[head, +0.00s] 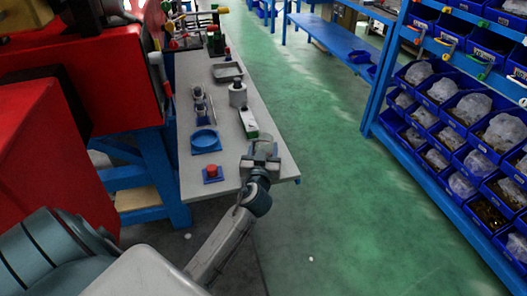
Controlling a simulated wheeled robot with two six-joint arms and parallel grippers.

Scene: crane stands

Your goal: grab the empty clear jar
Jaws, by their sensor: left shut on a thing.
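My left gripper (262,155) is over the near right part of the grey bench top (226,176), close to its right edge. It is shut on a clear, greyish jar (265,140), whose top shows just beyond the fingers. The lower part of the jar is hidden by the gripper, so I cannot tell whether it touches the bench. My right gripper is not in view.
Left of the gripper are a blue round dish (205,140) and a red button on a blue base (212,172). A white and green box (249,122) and a grey cylinder (238,94) stand behind. Blue shelving (400,60) is at right; green floor (330,190) between is clear.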

